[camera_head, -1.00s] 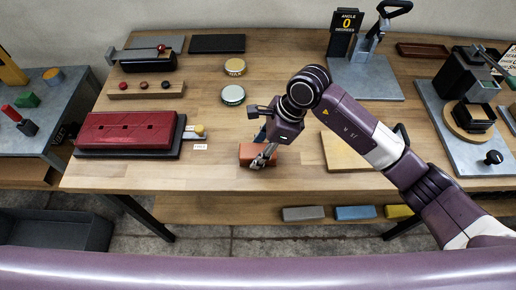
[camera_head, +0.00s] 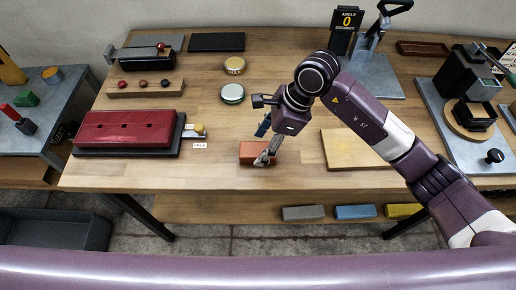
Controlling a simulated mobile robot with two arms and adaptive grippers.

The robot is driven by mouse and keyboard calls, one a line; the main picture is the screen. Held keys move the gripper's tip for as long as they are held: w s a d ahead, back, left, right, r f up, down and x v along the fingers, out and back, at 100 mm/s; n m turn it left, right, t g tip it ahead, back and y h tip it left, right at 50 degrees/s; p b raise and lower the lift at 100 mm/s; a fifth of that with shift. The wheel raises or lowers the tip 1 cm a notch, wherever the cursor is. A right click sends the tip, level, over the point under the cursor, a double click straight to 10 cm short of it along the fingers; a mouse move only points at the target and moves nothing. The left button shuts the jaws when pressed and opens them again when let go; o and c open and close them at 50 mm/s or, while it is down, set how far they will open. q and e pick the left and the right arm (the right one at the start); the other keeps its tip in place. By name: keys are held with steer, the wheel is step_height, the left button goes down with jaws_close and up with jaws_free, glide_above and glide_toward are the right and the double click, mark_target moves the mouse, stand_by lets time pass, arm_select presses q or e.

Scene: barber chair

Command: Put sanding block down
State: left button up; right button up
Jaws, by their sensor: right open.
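An orange-brown sanding block (camera_head: 252,152) rests on the wooden table (camera_head: 225,175) near its front edge, left of a pale wooden board. My right gripper (camera_head: 264,157) is open at the block's right end, with its fingers partly in front of the block. Whether a finger still touches the block I cannot tell. My left gripper is not in view.
A red case (camera_head: 127,129) on a dark base lies to the left. The pale board (camera_head: 362,150) lies to the right. Two round tins, one being a green-rimmed tin (camera_head: 232,93), stand behind. Grey, blue and yellow blocks sit on the shelf (camera_head: 250,208) below.

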steer(key=b+v, duration=0.1)
steer(key=v, duration=0.8)
steer(key=shift+d, duration=0.1)
